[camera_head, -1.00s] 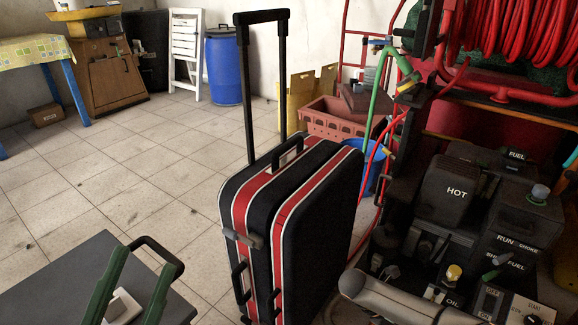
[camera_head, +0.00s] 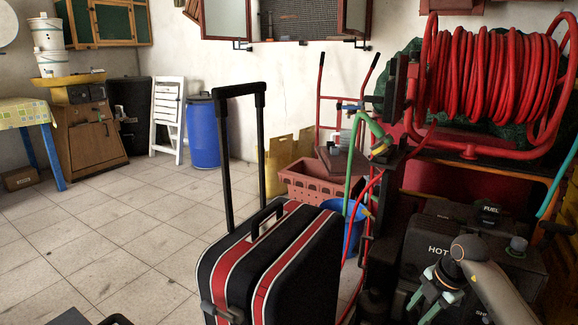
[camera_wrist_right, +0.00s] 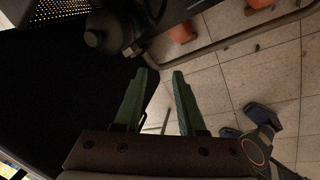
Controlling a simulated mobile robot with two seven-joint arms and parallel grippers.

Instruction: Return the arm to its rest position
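My right gripper (camera_head: 423,306) is at the lower right of the head view, in front of the black machine (camera_head: 430,232) marked HOT and FUEL. Its arm comes in from the lower right. In the right wrist view the gripper (camera_wrist_right: 159,73) has its two green fingers apart, with nothing between them; tiled floor shows beyond the gap. My left gripper is not in view.
A black suitcase (camera_head: 311,262) with red stripes and raised handle stands left of the machine. A red hose reel (camera_head: 490,80) is above it. The wrist view shows a dark body (camera_wrist_right: 60,95) at left and blue shoes (camera_wrist_right: 262,115) on open floor.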

